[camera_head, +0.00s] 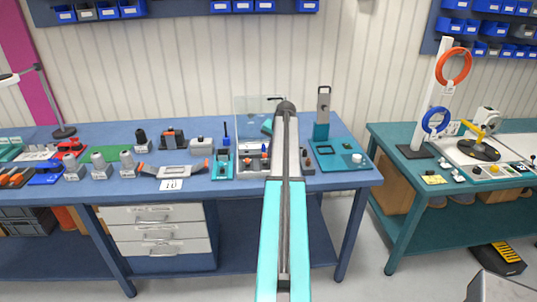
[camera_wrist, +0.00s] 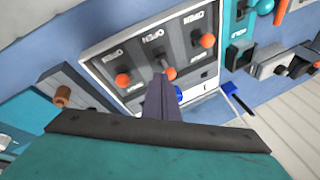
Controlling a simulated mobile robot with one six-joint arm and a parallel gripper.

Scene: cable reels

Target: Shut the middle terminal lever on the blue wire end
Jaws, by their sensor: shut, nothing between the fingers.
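In the wrist view a pale terminal panel (camera_wrist: 97,64) carries three dark levers with orange ball knobs, each by an OPEN label. The middle lever's knob (camera_wrist: 169,74) is right by the tip of my gripper (camera_wrist: 160,78), which partly covers it. The fingers are together and empty; I cannot tell whether they touch the knob. The left knob (camera_wrist: 122,80) and right knob (camera_wrist: 207,40) are clear of the fingers. A blue piece (camera_wrist: 180,93), probably the blue wire end, shows just below the middle knob, partly hidden by the fingers. I cannot tell how far the middle lever is turned.
A blue plug-like piece (camera_wrist: 229,87) with a dark lead lies at the panel's lower right edge. A teal fixture (camera_wrist: 238,12) stands beside the panel. In the head view my arm crosses the blue workbench (camera_head: 125,192), hiding part of it. A green bench (camera_head: 400,215) stands at right.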

